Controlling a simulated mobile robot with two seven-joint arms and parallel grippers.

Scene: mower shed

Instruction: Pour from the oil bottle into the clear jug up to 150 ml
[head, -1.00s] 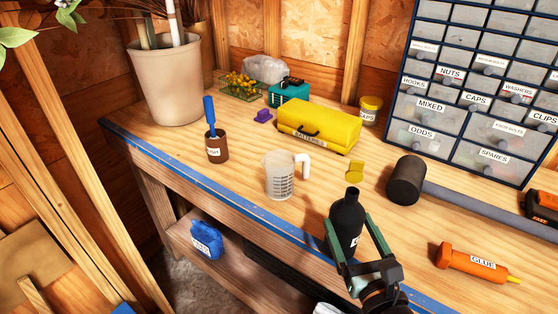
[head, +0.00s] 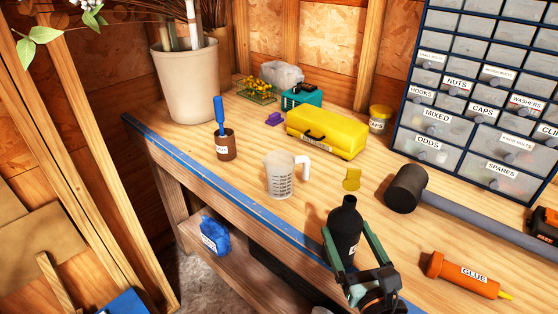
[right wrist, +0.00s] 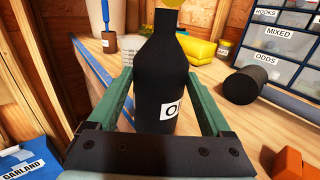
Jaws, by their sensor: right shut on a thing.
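The black oil bottle (head: 345,222) has a partly hidden white label and stands about upright near the bench's front edge. In the right wrist view the bottle (right wrist: 159,75) fills the middle, its neck at the top. My right gripper (head: 354,240) is shut on the bottle, with one green finger along each side; the fingers also show in the right wrist view (right wrist: 160,100). The clear jug (head: 280,176) stands upright on the bench, left of and beyond the bottle and apart from it. It has dark scale marks and a white handle on its right. I cannot see liquid in it. My left gripper is not in view.
A yellow cap-like piece (head: 352,179) lies right of the jug. A yellow case (head: 327,134), a brown pot with a blue-handled brush (head: 225,146) and a mallet (head: 405,189) stand around. An orange glue tube (head: 463,274) lies at right. The blue front edge (head: 255,213) runs left of the bottle.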

